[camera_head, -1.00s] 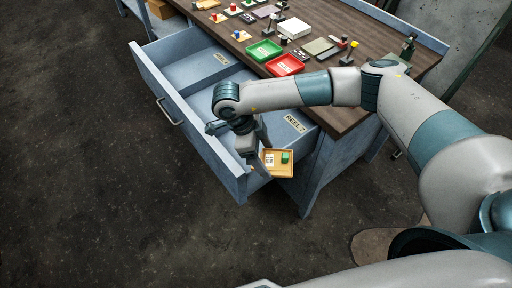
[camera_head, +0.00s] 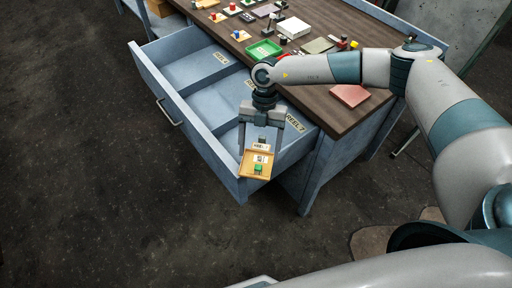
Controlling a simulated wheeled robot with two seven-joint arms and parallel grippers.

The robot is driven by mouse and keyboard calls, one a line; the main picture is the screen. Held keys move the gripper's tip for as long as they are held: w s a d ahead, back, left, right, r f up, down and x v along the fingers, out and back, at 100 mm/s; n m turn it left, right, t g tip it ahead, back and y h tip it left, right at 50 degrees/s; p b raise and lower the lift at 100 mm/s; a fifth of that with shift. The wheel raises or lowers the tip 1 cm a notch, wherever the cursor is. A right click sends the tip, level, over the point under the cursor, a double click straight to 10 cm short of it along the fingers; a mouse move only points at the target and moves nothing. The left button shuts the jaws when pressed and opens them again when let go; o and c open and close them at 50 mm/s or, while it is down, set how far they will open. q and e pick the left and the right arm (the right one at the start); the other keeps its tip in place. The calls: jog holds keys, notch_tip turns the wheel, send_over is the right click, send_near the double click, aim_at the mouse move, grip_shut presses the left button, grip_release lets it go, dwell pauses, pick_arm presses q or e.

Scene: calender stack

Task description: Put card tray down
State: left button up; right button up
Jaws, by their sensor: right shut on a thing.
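The card tray (camera_head: 247,172) is a small yellow-orange tray with a green block (camera_head: 259,168) and a white card in it. My right gripper (camera_head: 261,146) is shut on its far edge and points down. The tray appears over the near right end of the open drawer (camera_head: 152,77), and I cannot tell whether it touches anything. My left gripper is not in view.
The grey-blue drawer has dividers and several REEL labels (camera_head: 294,123). The brown tabletop (camera_head: 318,94) behind it carries a green tray (camera_head: 264,49), a white box (camera_head: 293,27), a pink flat piece (camera_head: 350,95) and small parts. Dark floor lies free at the left.

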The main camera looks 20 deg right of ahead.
jog(key=m, duration=0.2)
jog(key=w+m+t+y, duration=0.1)
jog(key=m, duration=0.1)
jog(key=shift+w+r, duration=0.1)
jog(key=shift+r, duration=0.1)
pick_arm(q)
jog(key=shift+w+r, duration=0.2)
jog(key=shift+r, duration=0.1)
pick_arm(e)
jog(key=shift+w+d+r+m+t+y, duration=0.1)
jog(key=shift+w+m+t+y, duration=0.2)
jog(key=shift+m, duration=0.6)
jog(key=shift+w+r+m+t+y, duration=0.1)
jog(key=shift+w+m+t+y, duration=0.2)
jog(key=shift+m, duration=0.6)
jog(key=shift+w, duration=0.1)
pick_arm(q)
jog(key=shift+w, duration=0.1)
